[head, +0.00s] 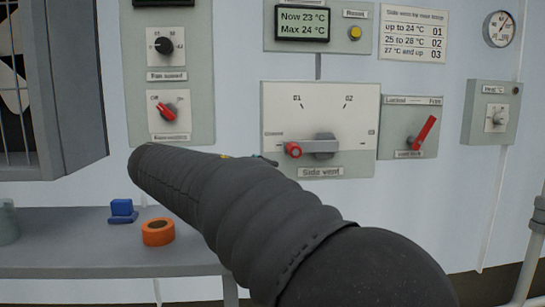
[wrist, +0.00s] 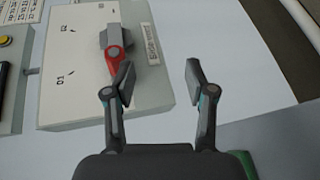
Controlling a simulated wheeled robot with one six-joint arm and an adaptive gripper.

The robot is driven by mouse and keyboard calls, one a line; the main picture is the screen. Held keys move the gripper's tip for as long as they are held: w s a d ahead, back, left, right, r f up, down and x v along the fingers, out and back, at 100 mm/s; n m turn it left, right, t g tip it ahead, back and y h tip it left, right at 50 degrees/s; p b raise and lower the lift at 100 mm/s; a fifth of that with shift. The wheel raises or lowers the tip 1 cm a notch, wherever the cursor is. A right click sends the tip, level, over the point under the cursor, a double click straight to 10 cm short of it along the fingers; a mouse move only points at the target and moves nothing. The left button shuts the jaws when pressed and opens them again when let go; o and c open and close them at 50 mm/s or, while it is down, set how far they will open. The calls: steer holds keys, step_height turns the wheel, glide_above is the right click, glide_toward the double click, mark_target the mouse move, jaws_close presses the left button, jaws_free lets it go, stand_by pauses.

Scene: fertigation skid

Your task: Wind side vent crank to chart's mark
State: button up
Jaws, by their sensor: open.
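The side vent panel (head: 348,112) carries a grey crank (head: 322,146) with a red knob (head: 293,150). The crank lies level, knob to the left by the "Closed" mark; marks 01, 02 and 03 run round the dial. The chart (head: 412,34) pairs up to 24 °C with 01, 25 to 26 with 02, 27 and up with 03. The display (head: 302,23) reads Now 23, Max 24. In the wrist view, my gripper (wrist: 160,75) is open and empty. Its left finger overlaps the red handle (wrist: 117,62); contact is unclear.
The vent lock's red lever (head: 422,132) tilts up right, towards "Free". A fan speed dial (head: 163,45) and a red-pointer selector (head: 167,111) are on the left. A bench (head: 100,258) below holds an orange tape roll (head: 158,231) and a blue object (head: 122,211).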

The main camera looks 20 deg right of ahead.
mark_target(288, 151)
steer(key=w+a+r+m+h, duration=0.2)
steer(key=w+a+r+h, duration=0.1)
steer(key=w+a+r, duration=0.1)
steer(key=shift+n+g, duration=0.3)
steer(key=shift+g, duration=0.1)
steer(key=d, duration=0.9)
steer(key=w+d, duration=0.1)
steer(key=d, duration=0.3)
steer(key=shift+d+r+b, duration=0.15)
steer(key=shift+d+b, duration=0.15)
steer(key=shift+c, duration=0.2)
jaws_close()
